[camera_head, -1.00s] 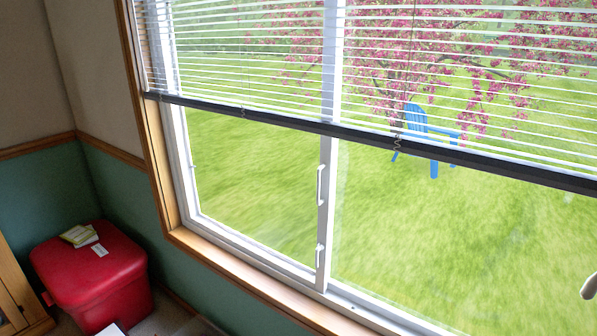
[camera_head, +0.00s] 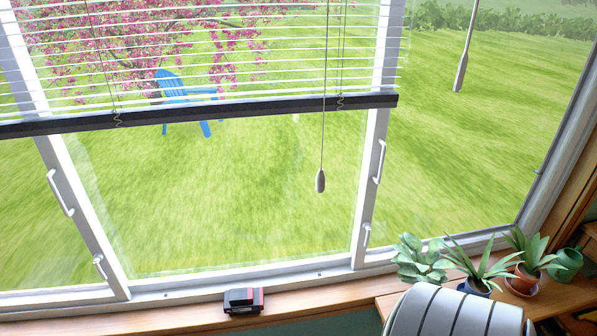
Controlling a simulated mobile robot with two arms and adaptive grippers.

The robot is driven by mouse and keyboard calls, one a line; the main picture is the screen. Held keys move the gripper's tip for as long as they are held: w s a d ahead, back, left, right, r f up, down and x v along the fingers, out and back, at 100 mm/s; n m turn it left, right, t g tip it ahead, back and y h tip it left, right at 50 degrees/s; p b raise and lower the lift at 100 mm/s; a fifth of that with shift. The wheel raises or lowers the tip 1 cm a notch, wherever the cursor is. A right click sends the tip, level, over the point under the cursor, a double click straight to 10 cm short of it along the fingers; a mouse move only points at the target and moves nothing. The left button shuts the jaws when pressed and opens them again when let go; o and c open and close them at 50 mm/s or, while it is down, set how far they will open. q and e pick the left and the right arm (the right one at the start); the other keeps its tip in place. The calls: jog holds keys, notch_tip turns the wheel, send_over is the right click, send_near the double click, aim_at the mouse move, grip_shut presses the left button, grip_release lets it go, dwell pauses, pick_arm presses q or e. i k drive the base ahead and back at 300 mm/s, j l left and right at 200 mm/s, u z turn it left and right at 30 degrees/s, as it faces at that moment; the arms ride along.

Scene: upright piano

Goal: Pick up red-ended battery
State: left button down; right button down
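A small black block with a red end, which looks like the red-ended battery (camera_head: 243,301), lies on the wooden window sill at the bottom middle of the head view. Its red part shows on its right side. Nothing is touching it from above. Neither of my grippers is in view.
The wooden sill (camera_head: 180,312) runs along the bottom under the window. Several potted plants (camera_head: 485,268) stand at the right. A grey, dark-striped rounded object (camera_head: 455,314) is in front of them. A blind cord with a pull (camera_head: 320,181) hangs before the glass.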

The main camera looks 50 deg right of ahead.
aim_at(249, 300)
jog(key=z, duration=1.2)
jog(key=l, duration=0.4)
jog(key=k, duration=0.05)
